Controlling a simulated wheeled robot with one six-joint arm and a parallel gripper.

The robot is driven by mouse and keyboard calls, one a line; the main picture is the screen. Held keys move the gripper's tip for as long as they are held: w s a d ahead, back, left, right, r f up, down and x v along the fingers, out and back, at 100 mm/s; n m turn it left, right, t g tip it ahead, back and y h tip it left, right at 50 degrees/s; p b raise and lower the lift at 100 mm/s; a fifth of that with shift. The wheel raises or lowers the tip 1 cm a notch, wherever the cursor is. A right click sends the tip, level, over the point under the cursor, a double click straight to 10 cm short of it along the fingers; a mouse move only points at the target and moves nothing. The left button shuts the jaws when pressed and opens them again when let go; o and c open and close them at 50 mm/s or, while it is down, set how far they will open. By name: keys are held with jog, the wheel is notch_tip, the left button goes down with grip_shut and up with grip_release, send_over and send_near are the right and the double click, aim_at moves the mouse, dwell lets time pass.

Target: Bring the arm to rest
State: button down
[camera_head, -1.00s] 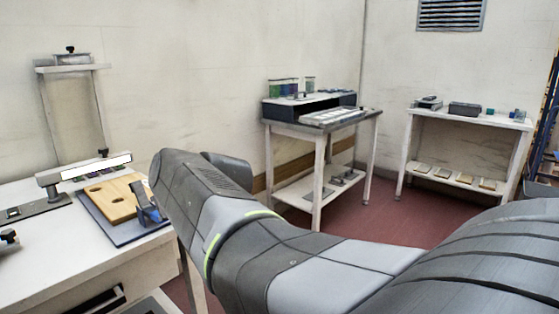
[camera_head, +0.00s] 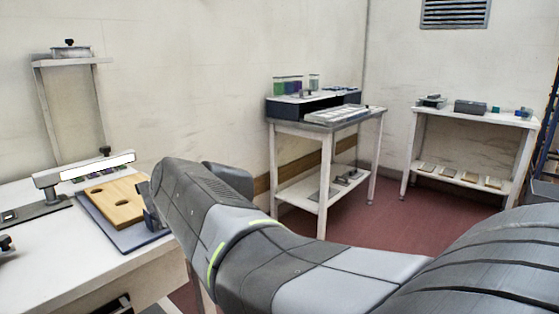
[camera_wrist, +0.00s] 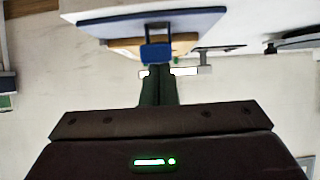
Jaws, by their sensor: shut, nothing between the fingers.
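My gripper (camera_wrist: 158,72) is shut and empty in the wrist view, with its fingers together. In the head view my arm fills the lower middle and hides the gripper. The wrist view looks upside down towards the left-hand bench. A blue bracket (camera_wrist: 156,53) shows just beyond the fingertips there; I cannot tell the gap from this view. In the head view the bracket (camera_head: 151,215) is dark and partly hidden behind my arm, at the right edge of the wooden board (camera_head: 114,205).
The board lies on a blue-grey mat (camera_head: 130,238) on the white bench (camera_head: 75,260), beside a lit lamp bar (camera_head: 98,166). A table (camera_head: 328,127) with jars (camera_head: 287,86) and a white table (camera_head: 476,117) stand further right. Red floor (camera_head: 400,215) between them is clear.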

jog(key=shift+a+r+p, duration=0.1)
jog(key=shift+r+p, duration=0.15)
jog(key=shift+p, duration=0.15)
jog(key=shift+r+p, duration=0.25)
jog(key=shift+p, duration=0.1)
jog(key=shift+w+a+r+p, duration=0.15)
jog(key=shift+r+p, duration=0.3)
jog(key=shift+p, duration=0.8)
jog(key=a+r+g+h+p, duration=0.1)
jog(key=p, duration=0.4)
jog(key=w+a+r+g+h+p, duration=0.1)
jog(key=h+p, duration=0.1)
jog(key=p, duration=0.4)
jog(key=shift+w+r+g, duration=0.3)
jog(key=shift+g, duration=0.1)
jog(key=a+g+h+p, duration=0.1)
jog(key=p, duration=0.3)
jog(key=w+r+g+h+p, duration=0.1)
jog(key=p, duration=0.2)
jog(key=shift+w+a+r+p, duration=0.2)
jog(key=shift+w+a+p, duration=0.1)
jog(key=shift+a+p, duration=0.1)
jog(key=shift+w+a+g+h+p, duration=0.3)
jog(key=shift+h+p, duration=0.3)
jog(key=shift+p, duration=0.4)
jog(key=shift+w+a, duration=0.1)
jog(key=shift+f, duration=0.1)
